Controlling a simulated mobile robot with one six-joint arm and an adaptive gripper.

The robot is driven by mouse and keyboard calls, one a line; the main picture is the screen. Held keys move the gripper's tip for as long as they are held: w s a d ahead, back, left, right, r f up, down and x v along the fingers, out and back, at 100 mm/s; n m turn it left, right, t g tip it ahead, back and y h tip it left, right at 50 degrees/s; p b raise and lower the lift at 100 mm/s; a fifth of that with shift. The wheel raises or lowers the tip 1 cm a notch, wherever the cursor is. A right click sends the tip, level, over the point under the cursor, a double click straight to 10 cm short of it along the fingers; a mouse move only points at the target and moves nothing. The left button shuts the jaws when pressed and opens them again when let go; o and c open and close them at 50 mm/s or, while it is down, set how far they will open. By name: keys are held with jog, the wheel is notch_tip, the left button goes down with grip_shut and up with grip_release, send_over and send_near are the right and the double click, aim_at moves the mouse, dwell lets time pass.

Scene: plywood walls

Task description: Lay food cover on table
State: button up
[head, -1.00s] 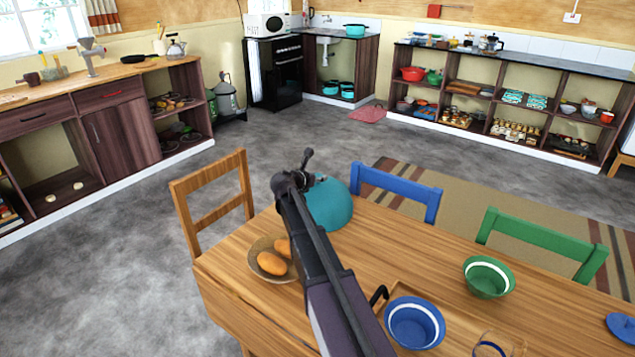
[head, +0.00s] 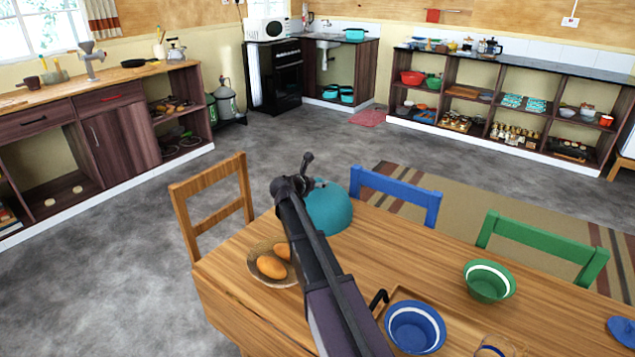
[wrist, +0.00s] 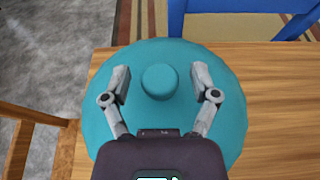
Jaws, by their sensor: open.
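The food cover (head: 328,210) is a teal dome with a round knob on top. It rests on the wooden table (head: 375,245) near the far edge, partly hidden by my arm in the head view. In the wrist view the food cover (wrist: 165,150) fills the middle, seen from above. My gripper (wrist: 160,75) is open over it, one finger on each side of the knob, with gaps between the fingers and the knob.
A bowl with orange-brown food (head: 271,267) stands left of my arm. A blue bowl (head: 415,327) on a wooden tray and a green bowl (head: 489,281) stand to the right. Blue (head: 397,190), green (head: 545,245) and wooden (head: 210,200) chairs stand around the table. Clear tabletop lies between the cover and the green bowl.

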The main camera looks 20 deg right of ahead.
jog(key=shift+r, duration=0.15)
jog(key=shift+s+a+r+p, duration=0.3)
jog(key=shift+s+a+p, duration=0.05)
jog(key=shift+a+p, duration=0.1)
jog(key=p+v, duration=0.3)
jog(key=v, duration=0.7)
jog(key=shift+s+a, duration=0.2)
jog(key=shift+a, duration=0.15)
jog(key=shift+s, duration=0.1)
